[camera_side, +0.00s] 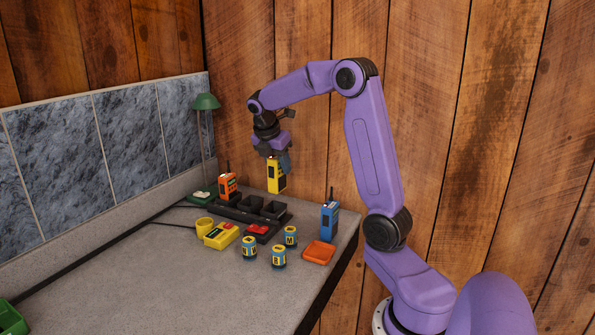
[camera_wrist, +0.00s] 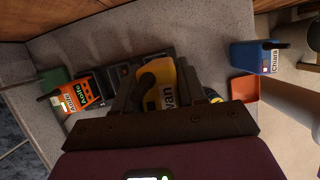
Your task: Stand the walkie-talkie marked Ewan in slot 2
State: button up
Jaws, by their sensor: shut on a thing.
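My gripper (camera_side: 277,155) is shut on the yellow walkie-talkie (camera_side: 276,177) and holds it upright, apparently raised above the black charging rack (camera_side: 240,215). In the wrist view the yellow walkie-talkie (camera_wrist: 167,90) sits between the fingers, its label partly hidden and reading "van". An orange walkie-talkie (camera_side: 228,187) stands at the rack's left end; its label in the wrist view (camera_wrist: 82,98) appears to read "Aoife". The rack's pockets to its right look empty. Slot numbers cannot be read.
A blue walkie-talkie (camera_side: 329,222), marked Chiara in the wrist view (camera_wrist: 256,57), stands right of the rack. In front are an orange tray (camera_side: 319,252), three blue-and-yellow cylinders (camera_side: 278,257), a yellow box (camera_side: 221,236) and a yellow cup (camera_side: 204,226). A green lamp (camera_side: 206,102) stands behind.

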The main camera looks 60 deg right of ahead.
jog(key=w+f, duration=0.2)
jog(key=w, duration=0.8)
jog(key=shift+n, duration=0.4)
jog(key=shift+s+f, duration=0.1)
jog(key=shift+f, duration=2.85)
jog(key=shift+f, duration=0.55)
jog(key=o, duration=0.9)
jog(key=shift+a, duration=0.1)
jog(key=v, duration=1.1)
jog(key=shift+s, duration=0.2)
